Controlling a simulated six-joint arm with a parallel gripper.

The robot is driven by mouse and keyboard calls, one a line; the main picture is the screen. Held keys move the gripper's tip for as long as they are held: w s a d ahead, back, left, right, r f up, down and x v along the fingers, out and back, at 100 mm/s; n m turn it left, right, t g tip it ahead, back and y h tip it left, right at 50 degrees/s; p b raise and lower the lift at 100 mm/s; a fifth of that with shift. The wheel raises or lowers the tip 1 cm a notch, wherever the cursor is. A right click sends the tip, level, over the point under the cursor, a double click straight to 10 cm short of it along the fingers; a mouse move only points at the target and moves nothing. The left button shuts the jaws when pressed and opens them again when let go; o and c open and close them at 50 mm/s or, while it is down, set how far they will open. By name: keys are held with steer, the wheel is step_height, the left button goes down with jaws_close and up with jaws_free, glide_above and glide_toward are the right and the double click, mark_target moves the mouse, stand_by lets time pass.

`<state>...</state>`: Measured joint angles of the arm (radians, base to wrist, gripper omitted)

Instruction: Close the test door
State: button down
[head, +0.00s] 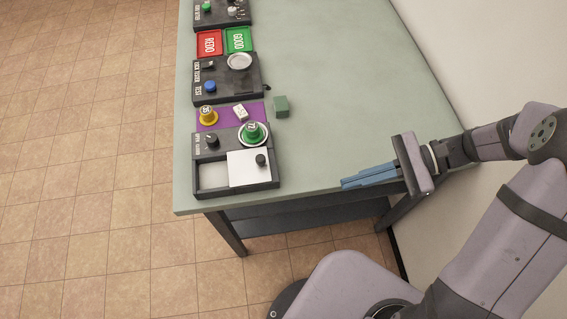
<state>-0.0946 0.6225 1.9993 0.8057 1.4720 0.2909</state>
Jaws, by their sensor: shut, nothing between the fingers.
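The nearest black box (268,186) stands at the front left of the table. A white sliding panel (240,175) with a black knob (261,160) covers the right part of its front opening; I take this to be the test door. The left part of the opening (213,177) is uncovered and shows a pale inside. A black dial (211,140) is on the box behind the opening. A green numbered piece (254,132) sits on a round silver plate there. My gripper (343,184) has blue fingers, shut and empty, well right of the box by the table's front edge.
A purple mat (229,124) holds a yellow numbered piece (208,115) and a white tile (240,112). A green block (281,106) stands beside it. Another black box (226,93), red and green trays and a third box lie further back. The table's right side is clear.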

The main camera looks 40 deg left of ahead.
steer(key=w+a+y, duration=0.1)
steer(key=w+a+m+g+y+b, duration=0.1)
steer(key=a, duration=0.1)
steer(key=w+a+m+y, duration=0.1)
steer(key=shift+a+f+b, duration=0.25)
steer(key=shift+f+b, duration=0.1)
steer(key=shift+f, duration=0.05)
steer(key=shift+w+a+r+m+g+y, duration=0.15)
steer(key=shift+w+a+m+g+y, duration=0.25)
steer(key=shift+y, duration=0.4)
steer(key=p, duration=0.3)
glide_toward(245, 169)
steer(key=shift+a+r, duration=1)
steer(key=x, duration=0.5)
steer(key=s+x, duration=0.1)
steer(key=x, duration=0.2)
steer(key=shift+s+d+r, duration=0.15)
steer(key=shift+r, duration=0.05)
steer(key=shift+p, duration=0.3)
steer(key=b+v, duration=0.2)
steer(key=v, duration=1.2)
steer(key=shift+d, duration=0.15)
